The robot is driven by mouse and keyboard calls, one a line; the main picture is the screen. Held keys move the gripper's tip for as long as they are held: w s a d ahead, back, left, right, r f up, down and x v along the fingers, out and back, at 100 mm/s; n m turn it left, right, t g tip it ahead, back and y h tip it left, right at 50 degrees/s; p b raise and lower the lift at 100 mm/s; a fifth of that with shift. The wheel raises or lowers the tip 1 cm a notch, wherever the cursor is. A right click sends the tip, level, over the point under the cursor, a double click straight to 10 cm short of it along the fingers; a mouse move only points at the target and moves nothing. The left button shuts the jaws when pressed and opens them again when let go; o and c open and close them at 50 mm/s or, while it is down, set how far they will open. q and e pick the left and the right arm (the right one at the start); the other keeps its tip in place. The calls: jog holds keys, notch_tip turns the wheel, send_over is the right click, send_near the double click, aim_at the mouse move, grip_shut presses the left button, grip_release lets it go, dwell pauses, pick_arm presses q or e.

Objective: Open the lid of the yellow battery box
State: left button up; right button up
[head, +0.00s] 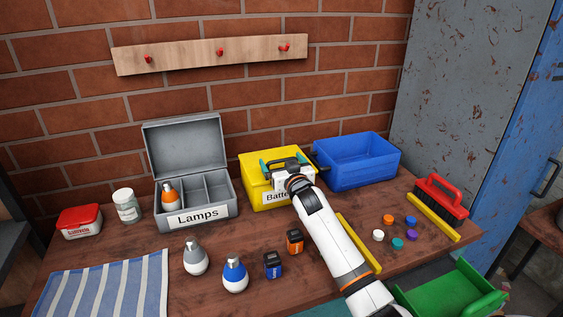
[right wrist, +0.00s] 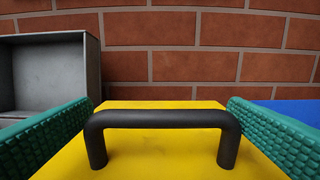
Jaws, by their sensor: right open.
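The yellow battery box (head: 257,194) stands at the back middle of the table, its label partly hidden by my right arm. Its yellow lid (right wrist: 150,159) looks shut. A black bar handle (right wrist: 160,118) stands on the lid. My right gripper (head: 286,163) is at the top of the box, open. In the right wrist view its green ridged fingers stand either side of the handle, apart from each other, with the handle lying crosswise between them. I cannot tell whether they touch it. My left gripper is not in view.
A grey Lamps box (head: 229,199) with its lid raised stands left of the yellow box. An open blue bin (head: 355,176) stands close on its right. A brick wall is behind.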

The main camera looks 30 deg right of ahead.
jog(key=shift+w+d, duration=0.1)
jog(key=shift+w, duration=0.3)
jog(key=shift+c, duration=0.6)
